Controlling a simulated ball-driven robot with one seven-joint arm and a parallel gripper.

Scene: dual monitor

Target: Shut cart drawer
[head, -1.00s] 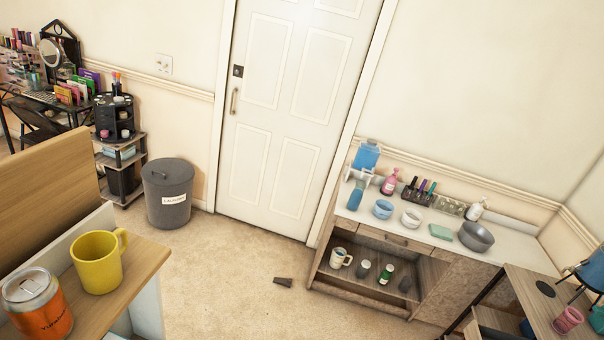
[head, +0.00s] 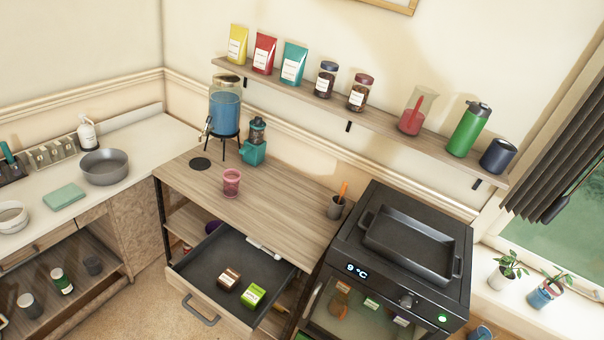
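The wooden cart (head: 278,208) stands in the middle of the view against the back wall. Its drawer (head: 215,257) is pulled out toward me and shows a dark inside. A grey bar handle (head: 201,312) is on the drawer's wooden front, near the bottom of the view. My gripper is not in view.
On the cart top are a blue drink dispenser (head: 226,105), a pink cup (head: 232,182) and a grey cup (head: 336,206). A white counter (head: 130,142) is at left. Carpet (head: 135,310) shows below.

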